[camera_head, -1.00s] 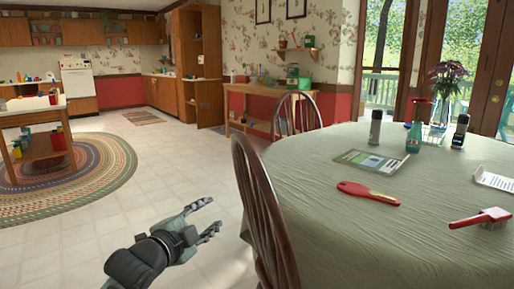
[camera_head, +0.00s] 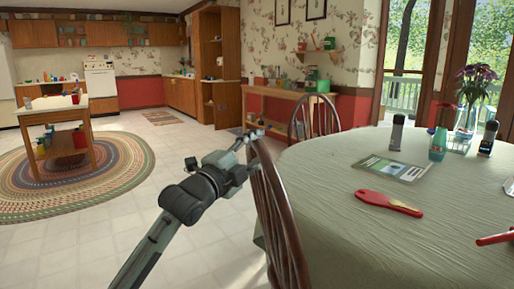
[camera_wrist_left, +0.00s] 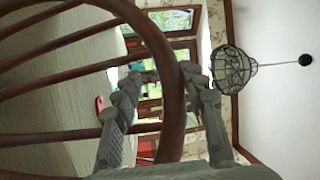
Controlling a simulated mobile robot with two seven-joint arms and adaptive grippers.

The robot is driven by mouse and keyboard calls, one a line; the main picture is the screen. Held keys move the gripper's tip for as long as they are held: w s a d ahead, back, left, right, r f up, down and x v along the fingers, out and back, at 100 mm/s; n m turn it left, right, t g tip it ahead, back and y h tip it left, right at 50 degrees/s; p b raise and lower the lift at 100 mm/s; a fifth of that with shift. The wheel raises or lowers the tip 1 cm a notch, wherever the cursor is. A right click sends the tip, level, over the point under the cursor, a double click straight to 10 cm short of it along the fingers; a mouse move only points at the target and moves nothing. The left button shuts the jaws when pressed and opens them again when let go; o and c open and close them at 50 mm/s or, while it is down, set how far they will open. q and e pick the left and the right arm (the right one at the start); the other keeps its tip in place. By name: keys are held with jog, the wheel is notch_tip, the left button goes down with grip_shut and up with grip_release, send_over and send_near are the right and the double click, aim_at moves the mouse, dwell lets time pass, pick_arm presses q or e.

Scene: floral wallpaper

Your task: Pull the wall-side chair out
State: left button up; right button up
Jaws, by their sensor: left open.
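A dark wooden spindle-back chair (camera_head: 279,215) stands in the foreground against the left side of the table. My left gripper (camera_head: 247,143) is at the top of this chair's back. In the left wrist view the curved top rail (camera_wrist_left: 172,108) runs between the two open fingers (camera_wrist_left: 163,76); I cannot tell whether they touch it. A second wooden chair (camera_head: 313,108) stands at the far side of the table, nearer the wallpapered wall; my gripper is well short of it. My right gripper is out of view.
The cloth-covered table (camera_head: 420,245) fills the right side, with a red brush (camera_head: 388,203), a magazine (camera_head: 391,168), bottles and a flower vase (camera_head: 467,120) on it. A wooden side table (camera_head: 270,100) stands by the wall. The tiled floor (camera_head: 115,235) at left is open.

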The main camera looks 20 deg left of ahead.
pick_arm(q)
grip_shut()
dwell(0.6)
